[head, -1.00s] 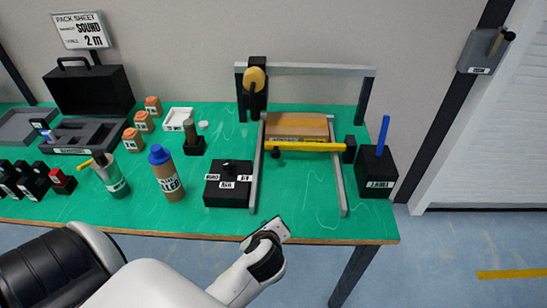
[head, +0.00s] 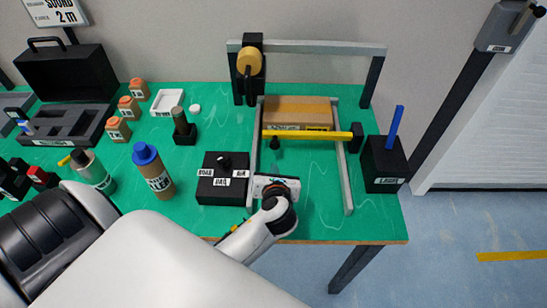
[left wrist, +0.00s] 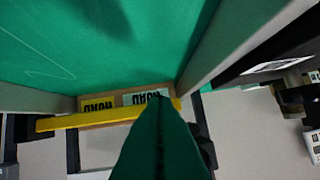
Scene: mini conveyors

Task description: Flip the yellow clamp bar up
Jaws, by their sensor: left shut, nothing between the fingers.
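The yellow clamp bar (head: 318,135) lies level across the two grey rails, in front of a brown box (head: 300,108). My right gripper is not in view.
A black control box (head: 222,180) stands just left of the left rail (head: 254,160). The right rail (head: 344,170) and a black label box (head: 384,165) with a blue stick are on the right. A grey overhead frame (head: 315,47) spans the back. The green surface between the rails is clear.

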